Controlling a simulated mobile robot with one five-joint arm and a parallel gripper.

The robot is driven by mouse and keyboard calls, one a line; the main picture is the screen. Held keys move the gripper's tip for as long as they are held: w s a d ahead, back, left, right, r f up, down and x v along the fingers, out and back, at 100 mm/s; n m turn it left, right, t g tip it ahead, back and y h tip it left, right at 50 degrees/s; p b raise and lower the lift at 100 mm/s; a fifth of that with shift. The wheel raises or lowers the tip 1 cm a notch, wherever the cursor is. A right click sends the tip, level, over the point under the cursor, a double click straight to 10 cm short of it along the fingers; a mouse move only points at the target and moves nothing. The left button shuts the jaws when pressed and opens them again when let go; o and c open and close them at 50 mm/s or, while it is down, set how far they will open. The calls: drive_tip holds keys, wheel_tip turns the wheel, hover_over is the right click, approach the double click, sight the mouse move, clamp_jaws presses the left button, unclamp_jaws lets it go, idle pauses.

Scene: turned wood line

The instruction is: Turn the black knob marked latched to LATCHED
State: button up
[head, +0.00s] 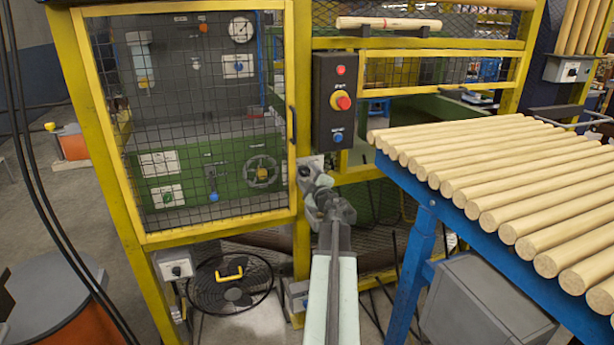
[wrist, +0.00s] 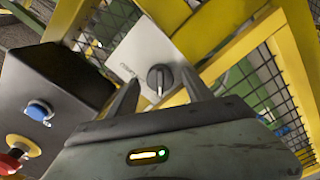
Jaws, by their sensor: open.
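The black knob (wrist: 158,74) sits on a light grey plate (wrist: 138,48) in the wrist view. A pale pointer line on the knob points toward the bottom of that picture. Small lettering left of the knob is too small to read. My gripper (wrist: 160,80) is open, with one dark finger on each side of the knob in the picture. I cannot tell whether either finger touches it. In the head view my gripper (head: 316,178) is at the yellow post below the black button box, and it mostly hides the plate and knob.
The black box (head: 336,100) carries red, yellow and blue buttons, and is close left in the wrist view (wrist: 50,85). A yellow mesh door (head: 145,238) stands left of the post. A blue rack (head: 425,192) with several wooden rods stands right of my arm.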

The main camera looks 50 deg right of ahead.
drive_tip(key=shift+w+d, duration=0.25)
drive_tip(key=shift+w, duration=0.05)
clamp_jaws()
drive_tip(key=shift+m, duration=1.6)
unclamp_jaws()
drive_tip(key=shift+s, duration=0.1)
drive_tip(key=shift+a, duration=0.1)
